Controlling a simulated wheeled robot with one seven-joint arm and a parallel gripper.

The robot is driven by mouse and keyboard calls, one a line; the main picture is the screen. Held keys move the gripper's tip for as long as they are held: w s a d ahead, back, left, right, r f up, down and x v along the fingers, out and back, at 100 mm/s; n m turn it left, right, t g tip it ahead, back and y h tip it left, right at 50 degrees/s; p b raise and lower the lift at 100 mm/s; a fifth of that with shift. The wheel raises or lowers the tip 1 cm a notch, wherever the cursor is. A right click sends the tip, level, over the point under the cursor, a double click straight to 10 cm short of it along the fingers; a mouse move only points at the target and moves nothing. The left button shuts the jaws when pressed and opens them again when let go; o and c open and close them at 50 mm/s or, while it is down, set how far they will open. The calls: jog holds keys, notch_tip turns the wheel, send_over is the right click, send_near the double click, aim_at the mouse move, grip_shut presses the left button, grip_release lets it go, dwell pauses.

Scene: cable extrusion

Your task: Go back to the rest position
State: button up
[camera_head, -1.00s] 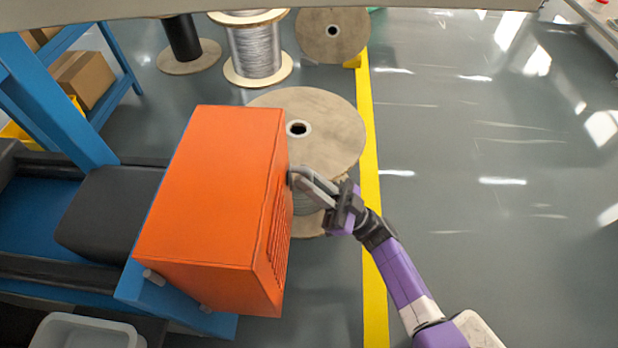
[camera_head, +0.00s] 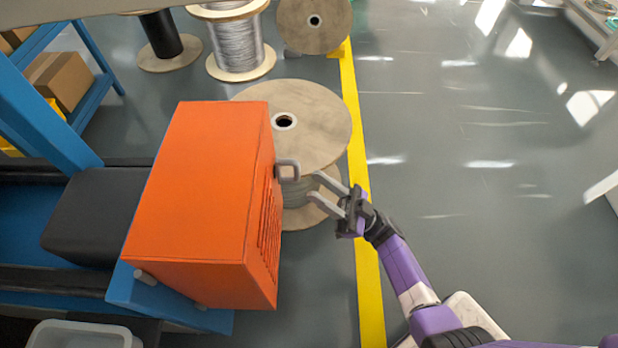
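My gripper (camera_head: 316,185) is at the end of my purple and white arm, right of the orange machine box (camera_head: 195,190). Its two grey fingers are spread apart with nothing between them. A grey handle (camera_head: 288,170) sticks out from the right side of the orange box, just left of the fingertips. A gap shows between the handle and the fingers. The box has a slatted right face and sits on a blue frame (camera_head: 165,300).
A large wooden cable spool (camera_head: 325,110) stands behind and below my gripper. More spools (camera_head: 240,45) stand at the back. A blue shelf (camera_head: 95,60) with cardboard boxes is at the left. Open floor (camera_head: 470,220) lies right of the yellow line (camera_head: 365,270).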

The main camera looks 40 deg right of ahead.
jog(key=shift+s+d+f, duration=0.15)
jog(key=shift+s+f, duration=0.05)
jog(key=shift+f, duration=0.1)
dwell(0.4)
jog(key=w+d+r+m+t+h, duration=0.25)
jog(key=w+d+t+h, duration=0.2)
jog(key=h, duration=0.35)
jog(key=s+d+r+m+h, duration=0.1)
jog(key=s+d+r+h, duration=0.2)
jog(key=h, duration=0.4)
jog(key=s+a+r+m+g+h+p, duration=0.1)
jog(key=s+a+m+g, duration=0.2)
jog(key=s, duration=0.6)
jog(key=s+a+r+m+g+h+p, duration=0.1)
jog(key=s+a+g+h, duration=0.15)
jog(key=s+a, duration=0.4)
jog(key=s+a+r+m+g+p, duration=0.1)
jog(key=s+a+r+m+g, duration=0.15)
jog(key=s, duration=0.75)
notch_tip(320, 180, up, 37)
jog(key=g+p, duration=0.1)
jog(key=p, duration=3.7)
jog(key=shift+s+d+n, duration=0.15)
jog(key=shift+d+n, duration=0.2)
jog(key=shift+n, duration=0.05)
